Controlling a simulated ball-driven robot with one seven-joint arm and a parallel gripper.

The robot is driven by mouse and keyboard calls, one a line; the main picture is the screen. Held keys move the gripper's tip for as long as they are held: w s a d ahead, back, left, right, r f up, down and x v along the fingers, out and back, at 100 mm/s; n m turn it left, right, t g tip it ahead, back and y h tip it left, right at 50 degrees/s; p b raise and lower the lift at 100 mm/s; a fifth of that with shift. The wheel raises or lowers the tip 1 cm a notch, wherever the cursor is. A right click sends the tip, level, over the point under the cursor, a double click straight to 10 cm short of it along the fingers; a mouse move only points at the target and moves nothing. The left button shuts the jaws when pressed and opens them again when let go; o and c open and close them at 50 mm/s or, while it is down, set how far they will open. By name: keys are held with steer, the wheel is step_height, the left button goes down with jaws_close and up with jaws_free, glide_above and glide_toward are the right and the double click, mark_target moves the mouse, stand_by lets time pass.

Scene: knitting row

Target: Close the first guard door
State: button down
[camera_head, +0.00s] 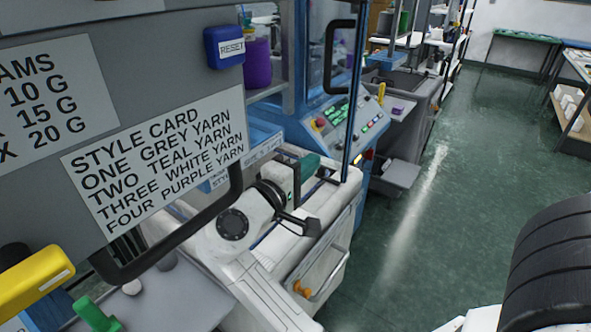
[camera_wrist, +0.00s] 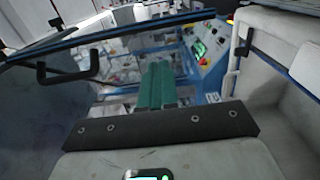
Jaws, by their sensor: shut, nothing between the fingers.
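A clear guard door with a blue edge (camera_head: 357,95) and a black handle (camera_head: 328,58) stands at the machine in the upper middle of the head view. A blue-edged bar (camera_wrist: 110,34) with a black handle (camera_wrist: 68,72) crosses the upper left of the wrist view. Another large black handle (camera_head: 185,232) is close in front at the left of the head view. I cannot tell which door is the first. My gripper (camera_head: 309,164) has teal fingers, shut and empty; in the wrist view (camera_wrist: 158,66) they point toward the machine, apart from the handle.
A grey panel with a style card (camera_head: 160,155) and a blue reset box (camera_head: 224,47) fills the left. A control panel (camera_head: 345,125) with lit buttons is beyond my gripper. A yellow object (camera_head: 35,282) is at lower left. The green floor (camera_head: 450,200) at right is clear.

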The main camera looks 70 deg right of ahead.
mark_target(345, 149)
steer(key=s+d, duration=0.1)
steer(key=d, duration=0.1)
steer(key=s+d+p, duration=0.1)
steer(key=s+d, duration=0.1)
steer(key=shift+s+p, duration=0.1)
steer(key=shift+p, duration=0.2)
steer(key=shift+s+d, duration=0.3)
steer(key=shift+s, duration=0.15)
